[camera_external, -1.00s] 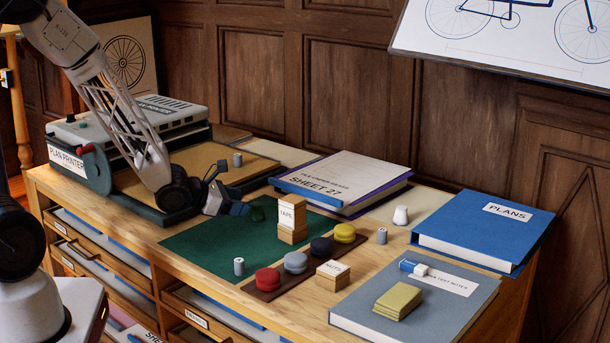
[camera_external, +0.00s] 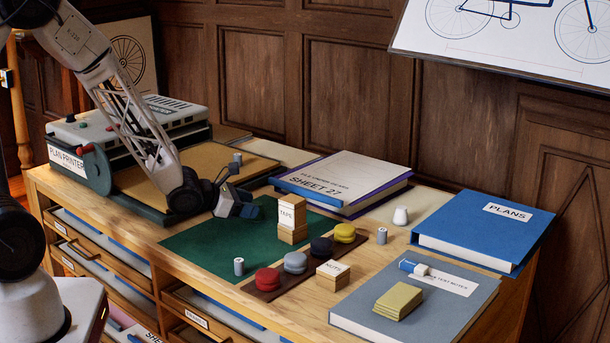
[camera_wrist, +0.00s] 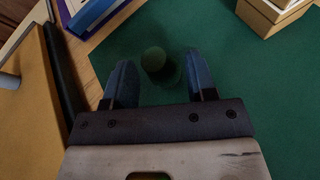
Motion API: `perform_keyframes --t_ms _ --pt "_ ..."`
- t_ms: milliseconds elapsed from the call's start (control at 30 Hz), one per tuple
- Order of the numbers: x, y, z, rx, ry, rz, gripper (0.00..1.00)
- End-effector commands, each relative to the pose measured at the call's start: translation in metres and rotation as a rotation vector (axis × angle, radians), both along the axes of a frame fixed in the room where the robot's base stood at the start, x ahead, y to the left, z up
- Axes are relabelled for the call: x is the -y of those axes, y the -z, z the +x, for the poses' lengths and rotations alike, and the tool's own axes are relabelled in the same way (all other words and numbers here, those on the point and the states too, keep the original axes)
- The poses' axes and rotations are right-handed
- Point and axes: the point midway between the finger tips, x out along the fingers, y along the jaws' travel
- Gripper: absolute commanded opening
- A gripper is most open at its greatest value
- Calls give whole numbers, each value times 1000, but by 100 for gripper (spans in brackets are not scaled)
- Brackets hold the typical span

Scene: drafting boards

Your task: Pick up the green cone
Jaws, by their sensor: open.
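The green cone (camera_wrist: 155,63) stands on the dark green mat (camera_wrist: 235,90), and its rounded top shows in the wrist view. It lies between and slightly beyond the two blue fingertips of my gripper (camera_wrist: 159,72), with a gap on each side. My gripper is open and empty. In the external view my gripper (camera_external: 247,210) is low over the back left part of the green mat (camera_external: 210,245). There I cannot make out the cone; the fingers seem to hide it.
Stacked boxes labelled TAPE (camera_external: 291,217) stand right of my gripper. The SHEET 27 folder (camera_external: 340,180) lies behind. A plan printer (camera_external: 80,160) is at left. A rack (camera_external: 265,288) holds colored discs.

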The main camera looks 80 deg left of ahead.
Motion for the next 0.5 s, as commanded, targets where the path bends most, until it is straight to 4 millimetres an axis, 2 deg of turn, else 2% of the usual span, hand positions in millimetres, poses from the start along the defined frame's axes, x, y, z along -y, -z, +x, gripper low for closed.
perform_keyframes --t_ms 300,500 --pt "-12 13 28 0 1 0 52" --pt "-16 19 39 -1 1 -1 52"
